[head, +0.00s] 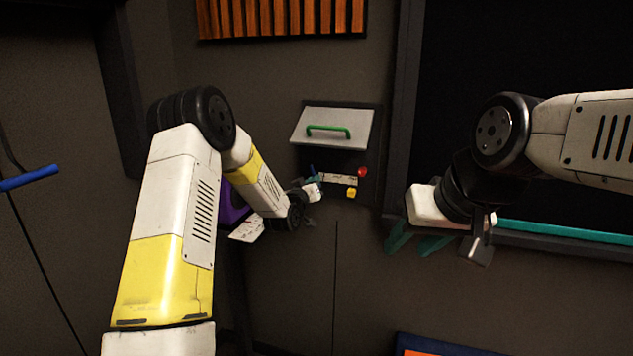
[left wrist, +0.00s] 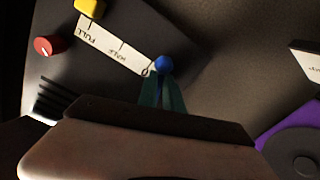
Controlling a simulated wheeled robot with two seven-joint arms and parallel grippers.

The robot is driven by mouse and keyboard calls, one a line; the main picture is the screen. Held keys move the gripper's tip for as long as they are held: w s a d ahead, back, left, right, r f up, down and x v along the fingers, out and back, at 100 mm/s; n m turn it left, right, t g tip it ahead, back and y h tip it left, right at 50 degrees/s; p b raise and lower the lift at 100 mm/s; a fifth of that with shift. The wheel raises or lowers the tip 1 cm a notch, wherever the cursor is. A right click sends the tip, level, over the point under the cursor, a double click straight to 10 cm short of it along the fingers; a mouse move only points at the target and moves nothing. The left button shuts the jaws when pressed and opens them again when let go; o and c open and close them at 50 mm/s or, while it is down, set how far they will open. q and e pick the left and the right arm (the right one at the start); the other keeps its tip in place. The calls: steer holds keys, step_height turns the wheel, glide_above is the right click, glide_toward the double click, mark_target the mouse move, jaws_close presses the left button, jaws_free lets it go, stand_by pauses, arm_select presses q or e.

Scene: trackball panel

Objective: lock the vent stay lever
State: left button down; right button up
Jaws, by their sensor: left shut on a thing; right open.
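The stay lever has a blue ball knob (left wrist: 163,64) and stands at the "0" end of a white scale plate (left wrist: 117,46) marked HALF and FULL. The teal fingers of my left gripper (left wrist: 161,92) are shut on the lever just below the ball, and the ball shows past the tips. In the head view the blue lever (head: 312,170) is small, at the left end of the plate, with my left gripper at it. A grey vent flap (head: 345,120) with a green handle (head: 328,131) is above. My right gripper (head: 415,243) is open and empty, to the right.
A red knob (head: 362,171) and a yellow knob (head: 351,192) sit near the plate's right end. A purple thing (head: 233,205) is behind my left forearm. A dark framed opening with a teal ledge (head: 560,231) is at right. An orange slatted panel (head: 280,17) is above.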

arm_select(q)
steer(key=shift+w+a+f+m, duration=0.1)
steer(key=shift+a+f+m, duration=0.1)
steer(key=shift+m, duration=0.45)
steer(key=shift+a+f+m, duration=0.1)
steer(key=shift+a+m, duration=0.1)
steer(key=shift+m, duration=0.45)
steer(key=c, duration=1.5)
jaws_free()
steer(key=shift+a, duration=0.1)
steer(key=v, duration=0.7)
steer(key=shift+s+a, duration=0.1)
steer(key=shift+s, duration=0.25)
